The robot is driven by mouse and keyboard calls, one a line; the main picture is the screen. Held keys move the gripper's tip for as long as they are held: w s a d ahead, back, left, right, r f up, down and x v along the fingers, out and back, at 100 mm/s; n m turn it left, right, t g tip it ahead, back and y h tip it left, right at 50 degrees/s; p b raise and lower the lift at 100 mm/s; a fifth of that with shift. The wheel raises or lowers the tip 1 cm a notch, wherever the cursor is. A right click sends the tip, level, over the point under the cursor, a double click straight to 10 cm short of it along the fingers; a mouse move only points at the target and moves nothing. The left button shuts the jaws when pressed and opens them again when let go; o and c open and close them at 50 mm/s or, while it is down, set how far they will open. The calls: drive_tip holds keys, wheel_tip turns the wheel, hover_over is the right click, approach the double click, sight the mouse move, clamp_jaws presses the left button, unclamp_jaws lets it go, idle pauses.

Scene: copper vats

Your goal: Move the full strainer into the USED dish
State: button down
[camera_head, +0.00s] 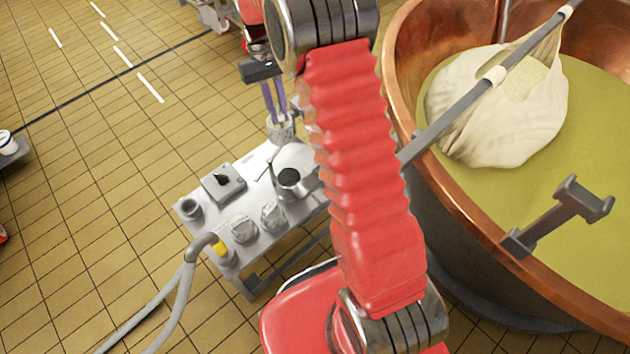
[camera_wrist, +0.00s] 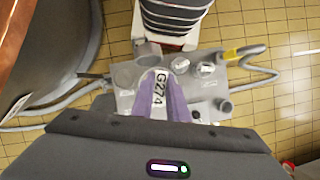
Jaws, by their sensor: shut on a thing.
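My gripper (camera_head: 276,112), with two purple fingers, hangs over the far end of the grey worktable in the head view. It is shut on a small pale perforated strainer (camera_head: 281,130), which looks upright and appears to be above the tabletop. What is inside the strainer cannot be seen. In the wrist view, the purple fingers (camera_wrist: 163,98) close around a white piece marked G274 (camera_wrist: 158,88). No USED label is readable, so I cannot tell which vessel is the USED dish. My arm hides the table's right part in the head view.
The worktable (camera_head: 235,165) bears a steel pot (camera_head: 291,181), a grey box (camera_head: 223,184), a dark cup (camera_head: 189,208) and two clear-topped jars (camera_head: 243,228). A hose with a yellow band (camera_head: 219,247) hangs at its front. A copper vat (camera_head: 440,190) stands right; tiled floor is open left.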

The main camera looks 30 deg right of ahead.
drive_tip(key=shift+w+r, duration=0.1)
drive_tip(key=shift+w+a+r, duration=0.1)
drive_tip(key=shift+w+r, duration=0.1)
drive_tip(key=shift+r, duration=0.05)
drive_tip(key=w+a+r+n+h, duration=0.1)
drive_tip(key=w+r+n, duration=0.1)
drive_tip(key=r, duration=0.3)
drive_tip(key=w+a+r+n+h, duration=0.1)
drive_tip(key=w+a+r+n, duration=0.1)
drive_tip(key=r, duration=0.3)
drive_tip(key=shift+w+a+r+n+t, duration=0.3)
drive_tip(key=shift+w+n, duration=0.15)
drive_tip(key=shift+n, duration=0.45)
